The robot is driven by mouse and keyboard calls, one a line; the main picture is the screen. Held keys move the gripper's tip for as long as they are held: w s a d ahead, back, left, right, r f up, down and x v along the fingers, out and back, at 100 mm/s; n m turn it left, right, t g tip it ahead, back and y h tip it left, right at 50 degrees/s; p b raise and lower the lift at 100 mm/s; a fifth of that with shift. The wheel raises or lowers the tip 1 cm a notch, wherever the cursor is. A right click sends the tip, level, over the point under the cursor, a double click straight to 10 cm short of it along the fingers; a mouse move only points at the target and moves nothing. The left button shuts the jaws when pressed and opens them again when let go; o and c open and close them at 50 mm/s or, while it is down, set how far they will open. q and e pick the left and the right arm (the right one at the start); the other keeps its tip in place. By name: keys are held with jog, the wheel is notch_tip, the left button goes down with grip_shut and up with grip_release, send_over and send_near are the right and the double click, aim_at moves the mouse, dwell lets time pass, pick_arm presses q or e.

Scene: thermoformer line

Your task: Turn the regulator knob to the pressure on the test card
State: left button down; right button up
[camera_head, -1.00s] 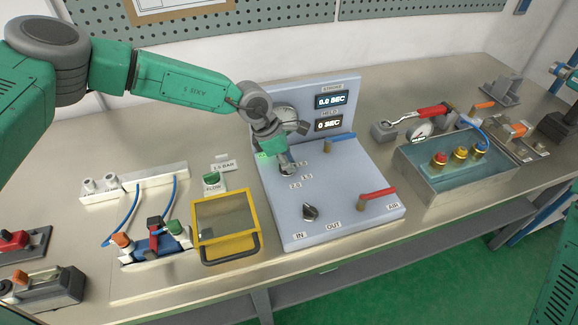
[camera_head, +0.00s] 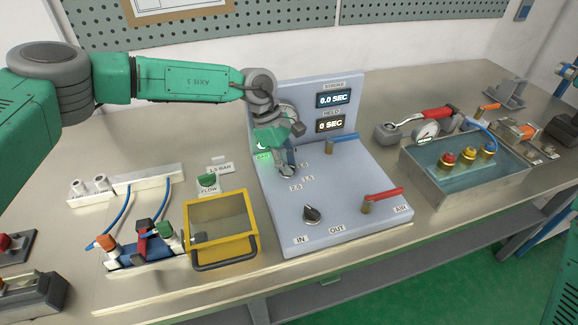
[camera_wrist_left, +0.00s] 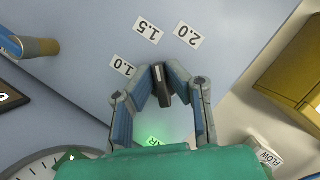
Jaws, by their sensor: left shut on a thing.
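My left gripper (camera_head: 287,172) is over the regulator knob at the back left of the grey-blue panel (camera_head: 340,190). In the left wrist view its two fingers (camera_wrist_left: 162,92) are shut on the dark regulator knob (camera_wrist_left: 160,80). The knob's long side runs roughly toward the 1.5 label (camera_wrist_left: 148,30); its exact setting is hard to tell. The 1.0 label (camera_wrist_left: 123,67) and 2.0 label (camera_wrist_left: 187,36) lie to either side. The test card (camera_head: 220,168), left of the panel, appears to read 1.5 BAR. The gauge (camera_head: 287,112) is partly hidden by my wrist. My right gripper is out of view.
A yellow-framed box (camera_head: 222,228) and a green FLOW knob (camera_head: 207,180) stand left of the panel. A second knob (camera_head: 311,214), a blue lever (camera_head: 342,138) and a red lever (camera_head: 382,194) are on the panel. A metal tank (camera_head: 466,160) stands to the right.

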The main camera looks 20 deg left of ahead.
pick_arm(q)
jog(key=shift+w+r, duration=0.1)
jog(key=shift+w, duration=0.05)
jog(key=c, duration=1.6)
grip_release()
jog(key=shift+c, duration=0.2)
jog(key=shift+o, duration=0.2)
jog(key=v, duration=1.1)
jog(key=shift+w+a+r, duration=0.15)
jog(key=shift+w+r, duration=0.05)
jog(key=shift+r, duration=0.1)
